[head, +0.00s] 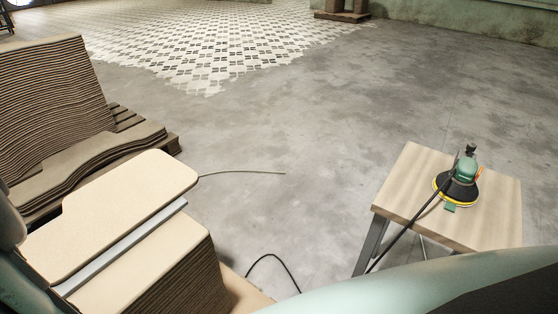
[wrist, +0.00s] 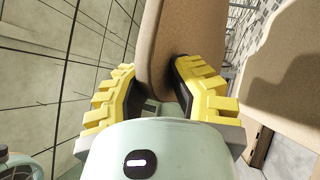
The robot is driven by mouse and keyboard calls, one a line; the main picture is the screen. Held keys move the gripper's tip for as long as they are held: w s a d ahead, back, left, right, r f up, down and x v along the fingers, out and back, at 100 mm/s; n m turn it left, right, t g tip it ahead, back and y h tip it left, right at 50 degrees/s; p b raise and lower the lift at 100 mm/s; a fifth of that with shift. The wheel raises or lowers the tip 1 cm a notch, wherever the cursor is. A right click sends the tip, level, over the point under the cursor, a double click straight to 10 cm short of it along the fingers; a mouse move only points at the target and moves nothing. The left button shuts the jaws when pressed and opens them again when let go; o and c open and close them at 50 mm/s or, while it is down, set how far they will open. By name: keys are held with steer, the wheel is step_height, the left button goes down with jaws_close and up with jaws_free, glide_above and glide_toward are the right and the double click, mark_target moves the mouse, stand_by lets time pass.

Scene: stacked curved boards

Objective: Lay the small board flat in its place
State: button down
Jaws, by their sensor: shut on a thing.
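My gripper (wrist: 158,92) has yellow ribbed fingers and shows in the wrist view. It is shut on the end of a tan board, the small board (wrist: 188,30), which stretches away from the fingers to the top of that view. In the head view the fingers cannot be made out. There, a pale board (head: 125,210) with rounded corners lies over a stack of boards (head: 175,275) at lower left, beside a grey metal strip (head: 125,247). I cannot tell whether this pale board is the held one or whether it touches the stack.
Wavy boards (head: 50,95) are stacked on a pallet (head: 125,118) at left. A small wooden table (head: 420,180) at right carries a green sander (head: 463,175) with a cable. Open concrete floor (head: 290,130) lies between. Another tan surface (wrist: 290,75) shows right in the wrist view.

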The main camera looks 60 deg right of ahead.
step_height(320, 180, down, 8)
steer(key=b, duration=0.7)
steer(key=shift+r+b, duration=0.2)
steer(key=shift+b, duration=0.15)
steer(key=shift+a+f+b, duration=0.1)
steer(key=shift+b, duration=0.55)
stand_by(0.8)
steer(key=shift+f+b, duration=0.3)
steer(key=shift+b, duration=0.05)
stand_by(0.4)
steer(key=c, duration=1)
jaws_free()
steer(key=shift+w, duration=0.1)
